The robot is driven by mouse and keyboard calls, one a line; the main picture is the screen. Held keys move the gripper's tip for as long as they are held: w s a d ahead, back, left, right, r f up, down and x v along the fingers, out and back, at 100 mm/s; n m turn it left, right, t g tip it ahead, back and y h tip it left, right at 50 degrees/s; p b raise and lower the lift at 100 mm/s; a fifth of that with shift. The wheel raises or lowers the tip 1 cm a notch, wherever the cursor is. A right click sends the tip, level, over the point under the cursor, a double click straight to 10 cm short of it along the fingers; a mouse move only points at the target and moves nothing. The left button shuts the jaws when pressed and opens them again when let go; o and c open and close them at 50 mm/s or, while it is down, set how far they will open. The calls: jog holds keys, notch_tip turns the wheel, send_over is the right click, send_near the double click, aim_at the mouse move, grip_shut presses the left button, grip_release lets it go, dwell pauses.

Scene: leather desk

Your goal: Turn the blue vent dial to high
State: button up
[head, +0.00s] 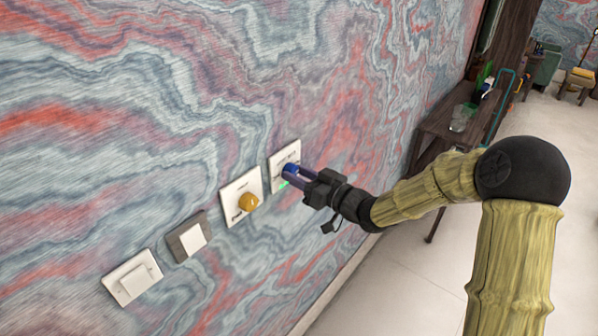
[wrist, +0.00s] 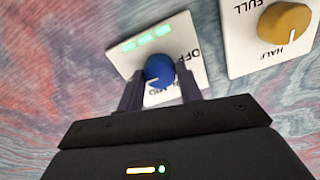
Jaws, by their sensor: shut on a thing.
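The blue vent dial (head: 291,169) sits on a white wall plate (head: 276,160), the rightmost of the row in the head view. In the wrist view the dial (wrist: 159,70) shows between my fingers, with a white pointer mark toward its lower left. Green bars light up on its plate (wrist: 190,45), and part of the lettering, "OFF" among it, is readable; a finger hides some. My gripper (head: 290,173) reaches the dial from the right and is shut on it.
A yellow dial (head: 249,202) on its own plate is just left of the blue one; it also shows in the wrist view (wrist: 285,30). Further left are a grey-framed switch (head: 188,237) and a white switch (head: 132,277). A wooden desk (head: 440,125) with objects stands behind my arm.

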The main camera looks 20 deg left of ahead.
jog(key=shift+f, duration=0.2)
jog(key=o, duration=1)
jog(key=shift+r, duration=0.1)
jog(key=b+v, duration=0.2)
jog(key=v, duration=1.5)
jog(key=shift+s+d+b, duration=0.15)
jog(key=shift+d+b, duration=0.1)
jog(key=shift+b, duration=0.05)
